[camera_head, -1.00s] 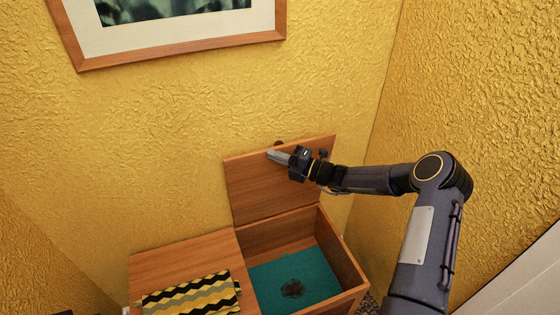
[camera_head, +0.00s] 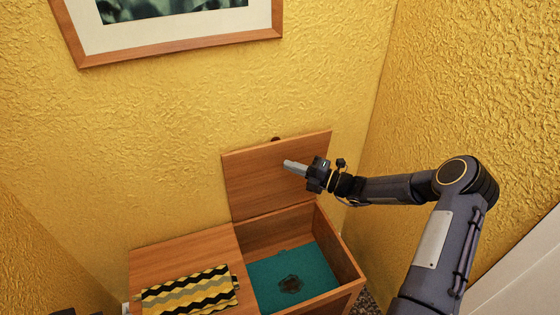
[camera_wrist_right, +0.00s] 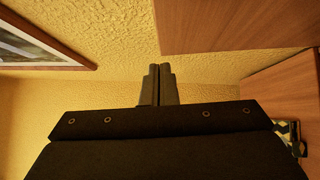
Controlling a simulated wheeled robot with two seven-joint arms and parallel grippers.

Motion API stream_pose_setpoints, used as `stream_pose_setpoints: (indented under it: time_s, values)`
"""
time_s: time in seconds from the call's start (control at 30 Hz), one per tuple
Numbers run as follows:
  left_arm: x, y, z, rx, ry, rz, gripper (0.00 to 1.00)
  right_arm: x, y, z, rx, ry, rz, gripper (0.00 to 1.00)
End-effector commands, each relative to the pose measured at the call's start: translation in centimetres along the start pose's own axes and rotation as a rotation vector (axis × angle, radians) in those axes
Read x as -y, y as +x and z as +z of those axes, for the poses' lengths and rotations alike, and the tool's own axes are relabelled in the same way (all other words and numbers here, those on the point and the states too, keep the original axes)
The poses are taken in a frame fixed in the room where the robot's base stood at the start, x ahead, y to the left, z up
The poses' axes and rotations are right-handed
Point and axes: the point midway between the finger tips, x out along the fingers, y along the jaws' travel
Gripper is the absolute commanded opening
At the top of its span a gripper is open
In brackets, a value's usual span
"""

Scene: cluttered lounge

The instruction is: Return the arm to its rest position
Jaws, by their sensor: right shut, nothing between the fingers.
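My right arm (camera_head: 440,230) comes in from the lower right of the head view. Its gripper (camera_head: 288,165) is shut and empty, pointing left in front of the raised wooden lid (camera_head: 245,180). The shut fingers (camera_wrist_right: 158,84) also show in the right wrist view, with nothing between them. The lid stands open against the yellow wall, above the open wooden box (camera_head: 350,262). The box has a teal bottom (camera_head: 318,268) with a dark round thing (camera_head: 290,284) on it. My left gripper does not show clearly.
A closed wooden top (camera_head: 185,246) left of the open box holds a black, yellow and grey zigzag cloth (camera_head: 190,292). A framed picture (camera_head: 180,43) hangs on the wall. A textured yellow wall (camera_head: 480,90) bounds the right side.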

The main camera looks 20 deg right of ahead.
Motion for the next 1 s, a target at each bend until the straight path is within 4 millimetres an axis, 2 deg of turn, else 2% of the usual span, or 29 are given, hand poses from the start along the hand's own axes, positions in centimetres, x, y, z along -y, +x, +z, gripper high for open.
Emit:
stream_pose_setpoints:
  time_s: [0.03, 0.1, 0.23, 0.4, 0.57, 0.67, 0.77, 0.87, 1.0]
  values:
    - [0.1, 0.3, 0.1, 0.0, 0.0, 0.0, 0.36, 0.1, -1.2, 0.1, 0.002, -0.001, -0.002, 0.0]
    - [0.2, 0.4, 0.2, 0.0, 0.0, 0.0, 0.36, 0.1, -2.5, 0.1, 0.002, -0.001, -0.001, 0.0]
    - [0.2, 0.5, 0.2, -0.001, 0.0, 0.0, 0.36, 0.1, -4.1, 0.0, 0.0, -0.001, 0.0, 0.0]
    - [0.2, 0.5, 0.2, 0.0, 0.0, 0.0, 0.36, 0.0, -5.0, 0.0, -0.001, -0.001, 0.0, 0.0]
    - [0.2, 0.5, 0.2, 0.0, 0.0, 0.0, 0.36, -0.9, -4.7, -0.7, -0.032, -0.06, -0.016, 0.0]
    - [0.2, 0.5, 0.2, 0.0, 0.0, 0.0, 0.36, -3.2, -4.0, -3.0, -0.131, -0.248, -0.062, 0.0]
    - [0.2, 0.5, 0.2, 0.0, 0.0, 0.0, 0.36, -6.2, -3.8, -7.0, -0.299, -0.572, -0.123, 0.0]
    - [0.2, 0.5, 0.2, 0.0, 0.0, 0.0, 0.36, -9.1, -4.6, -11.5, -0.5, -0.952, -0.163, 0.0]
    - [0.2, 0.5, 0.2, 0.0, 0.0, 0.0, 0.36, -12.0, -7.3, -17.1, -0.781, -1.473, -0.163, 0.0]
